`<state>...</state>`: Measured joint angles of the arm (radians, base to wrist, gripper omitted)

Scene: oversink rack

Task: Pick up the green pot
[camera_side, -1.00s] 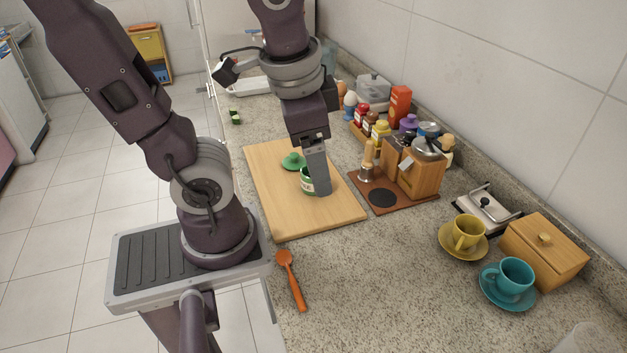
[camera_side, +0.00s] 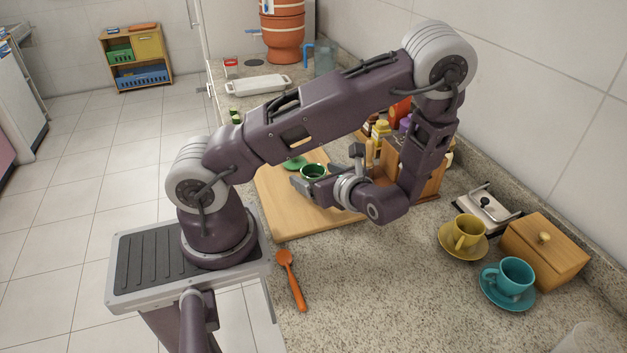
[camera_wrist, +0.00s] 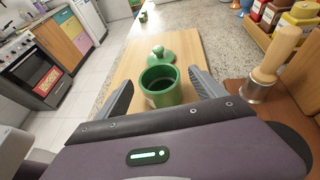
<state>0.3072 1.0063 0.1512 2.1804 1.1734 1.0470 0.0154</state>
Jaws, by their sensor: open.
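The green pot (camera_side: 314,171) is a small open-topped green container standing upright on the wooden cutting board (camera_side: 290,215). In the wrist view the pot (camera_wrist: 160,86) sits between the two spread fingers of my gripper (camera_wrist: 161,88), with a gap visible on both sides. Its green lid (camera_wrist: 161,55) with a round knob lies on the board just beyond it; in the side view the lid (camera_side: 294,163) is partly hidden by my arm. In the side view my gripper (camera_side: 328,170) is open and low over the board, with the fingers around the pot's sides.
A coffee grinder and tamper (camera_wrist: 273,67) stand on a brown mat to the right, close to my gripper. Spice jars are behind. An orange spoon (camera_side: 291,279), yellow cup (camera_side: 466,232) and teal cup (camera_side: 513,276) are nearer the camera. The counter between them is clear.

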